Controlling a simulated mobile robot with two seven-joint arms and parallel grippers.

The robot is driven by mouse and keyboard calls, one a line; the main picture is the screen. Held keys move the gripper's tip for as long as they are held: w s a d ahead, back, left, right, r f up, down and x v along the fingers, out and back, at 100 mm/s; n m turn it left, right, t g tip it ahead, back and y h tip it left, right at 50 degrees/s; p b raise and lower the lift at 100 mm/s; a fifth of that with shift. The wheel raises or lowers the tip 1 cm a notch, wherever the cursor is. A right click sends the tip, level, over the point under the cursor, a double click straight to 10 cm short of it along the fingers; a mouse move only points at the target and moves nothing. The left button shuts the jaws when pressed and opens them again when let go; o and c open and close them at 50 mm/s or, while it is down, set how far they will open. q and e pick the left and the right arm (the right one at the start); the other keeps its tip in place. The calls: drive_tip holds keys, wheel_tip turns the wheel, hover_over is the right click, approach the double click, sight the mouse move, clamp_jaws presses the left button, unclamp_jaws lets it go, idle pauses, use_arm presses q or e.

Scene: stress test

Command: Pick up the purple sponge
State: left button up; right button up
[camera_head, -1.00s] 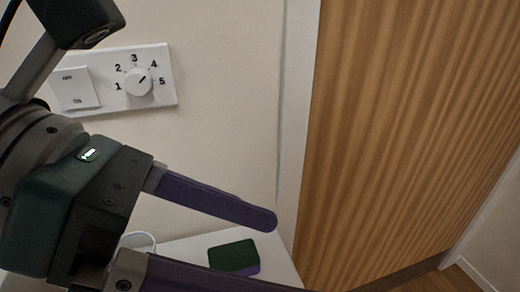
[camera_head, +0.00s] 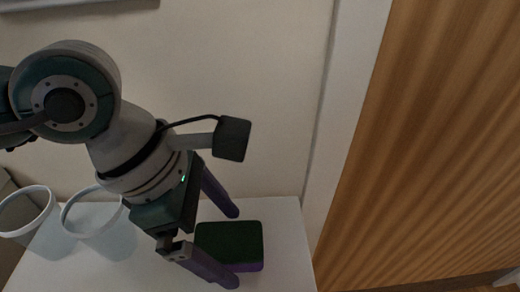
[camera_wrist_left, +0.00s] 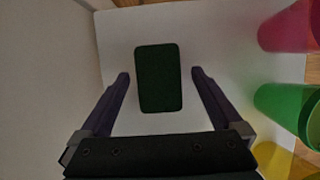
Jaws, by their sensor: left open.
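The sponge has a dark green top and a purple lower layer. It lies flat on the white table in the head view (camera_head: 232,242) and in the middle of the left wrist view (camera_wrist_left: 158,92). My left gripper (camera_head: 231,248) is open and empty. Its two purple fingers point toward the sponge, and in the left wrist view (camera_wrist_left: 160,75) one fingertip is on each side of it with a gap. I cannot tell how high the fingertips are above the table. My right gripper is not in view.
Two pale, white-rimmed cups (camera_head: 93,215) (camera_head: 28,212) stand left of the gripper on the white table (camera_head: 289,255). The left wrist view shows pink (camera_wrist_left: 290,28), green (camera_wrist_left: 287,107) and yellow (camera_wrist_left: 275,158) cups at right. A wall rises behind the table, and a wooden panel (camera_head: 440,150) stands at right.

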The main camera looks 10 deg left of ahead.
sight(230, 241)
use_arm(q)
drive_tip(key=shift+x, duration=0.75)
drive_tip(key=c, duration=1.3)
drive_tip(key=shift+c, duration=0.2)
wheel_tip(230, 241, up, 20)
drive_tip(key=p, duration=0.2)
drive_tip(key=shift+p, duration=0.3)
